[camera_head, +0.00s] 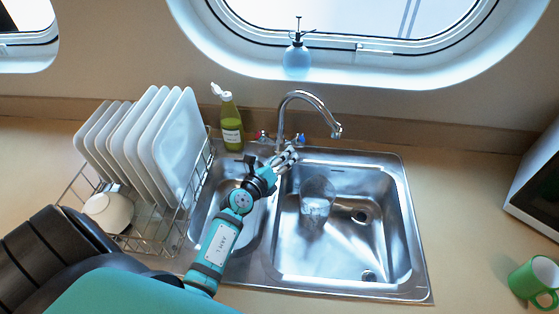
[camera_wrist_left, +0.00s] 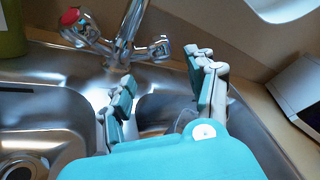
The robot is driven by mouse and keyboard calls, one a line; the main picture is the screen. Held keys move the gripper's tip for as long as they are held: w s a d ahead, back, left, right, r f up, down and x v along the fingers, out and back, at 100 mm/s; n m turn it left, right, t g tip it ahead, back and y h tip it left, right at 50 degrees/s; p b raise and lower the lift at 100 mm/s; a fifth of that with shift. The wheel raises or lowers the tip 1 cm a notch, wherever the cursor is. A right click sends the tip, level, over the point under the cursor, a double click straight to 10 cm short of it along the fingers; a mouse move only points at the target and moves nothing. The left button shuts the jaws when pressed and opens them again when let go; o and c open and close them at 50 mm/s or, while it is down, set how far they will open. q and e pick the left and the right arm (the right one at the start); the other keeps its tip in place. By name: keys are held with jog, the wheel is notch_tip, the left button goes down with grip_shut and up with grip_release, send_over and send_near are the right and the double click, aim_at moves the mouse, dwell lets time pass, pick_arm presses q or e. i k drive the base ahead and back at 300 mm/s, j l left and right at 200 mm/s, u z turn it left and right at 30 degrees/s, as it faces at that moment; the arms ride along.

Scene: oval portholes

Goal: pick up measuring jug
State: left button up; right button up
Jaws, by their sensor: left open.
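The measuring jug (camera_head: 317,197) is clear and see-through, and it is in the right basin of the steel sink (camera_head: 345,258), near its left wall. Its outline is faint against the metal. My left gripper (camera_head: 287,158) is over the divider between the two basins, near the tap, up and left of the jug in the picture. Its fingers are spread and empty. In the left wrist view the open fingers (camera_wrist_left: 166,76) point toward the tap, and a clear edge of the jug (camera_wrist_left: 184,121) shows partly hidden behind the gripper. My right gripper is not in view.
The tap (camera_head: 308,98) arches behind the basins. A green soap bottle (camera_head: 231,124) stands behind the left basin. A wire rack with white plates (camera_head: 174,145) and a white bowl (camera_head: 109,211) is at left. The counter right of the sink is mostly clear.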

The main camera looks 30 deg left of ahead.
aim_at(315, 209)
jog(key=k+l, duration=1.15)
jog(key=k, duration=0.15)
